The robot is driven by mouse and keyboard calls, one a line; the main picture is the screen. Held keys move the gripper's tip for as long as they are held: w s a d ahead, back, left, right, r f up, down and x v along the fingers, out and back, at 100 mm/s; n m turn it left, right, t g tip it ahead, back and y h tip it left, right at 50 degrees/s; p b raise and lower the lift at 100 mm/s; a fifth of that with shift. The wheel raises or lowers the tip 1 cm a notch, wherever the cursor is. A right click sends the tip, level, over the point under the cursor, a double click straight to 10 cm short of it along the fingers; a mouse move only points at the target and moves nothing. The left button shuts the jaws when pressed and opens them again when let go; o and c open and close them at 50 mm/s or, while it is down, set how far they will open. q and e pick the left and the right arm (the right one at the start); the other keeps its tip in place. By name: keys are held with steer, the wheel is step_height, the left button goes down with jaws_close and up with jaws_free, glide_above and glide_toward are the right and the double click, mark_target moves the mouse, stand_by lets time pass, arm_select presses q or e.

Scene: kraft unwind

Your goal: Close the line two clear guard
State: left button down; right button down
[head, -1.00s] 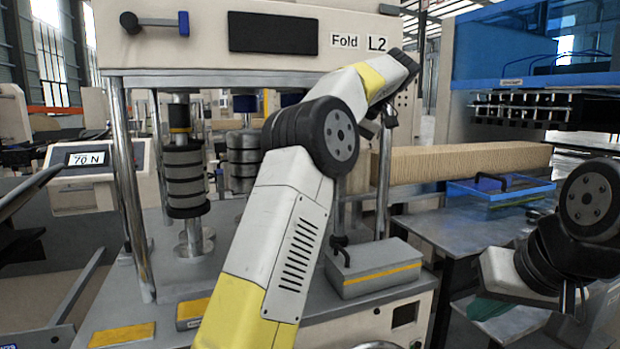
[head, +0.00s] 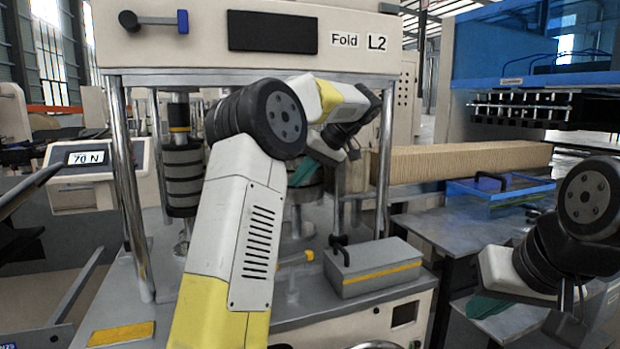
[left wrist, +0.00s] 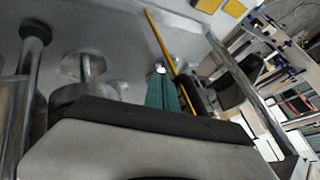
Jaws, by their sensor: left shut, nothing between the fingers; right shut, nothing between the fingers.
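The machine marked Fold L2 (head: 352,42) stands in front of me, with bright posts around its rollers. I cannot make out the clear guard with certainty. A thin yellow bar (left wrist: 165,42) runs close by my left gripper (left wrist: 166,92) in the left wrist view; I cannot tell whether it belongs to the guard. In the head view my left gripper (head: 304,170) is shut and empty, pointing down and left between the posts, in front of a roller stack. My right gripper (head: 487,306) is shut and empty at the lower right, away from the machine.
A grey box with a yellow stripe (head: 372,268) sits on the machine bed. A blue see-through cover with a black handle (head: 500,190) lies at the right beside a long ribbed kraft block (head: 465,162). A 70 N display (head: 86,158) stands at the left.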

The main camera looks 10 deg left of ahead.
arm_select(q)
steer(key=shift+s+a, duration=0.3)
steer(key=shift+a, duration=0.2)
steer(key=s+a, duration=0.9)
steer(key=a, duration=0.4)
steer(key=s+a, duration=0.9)
steer(key=a, duration=0.4)
steer(key=shift+a, duration=0.15)
steer(key=shift+a+r, duration=0.1)
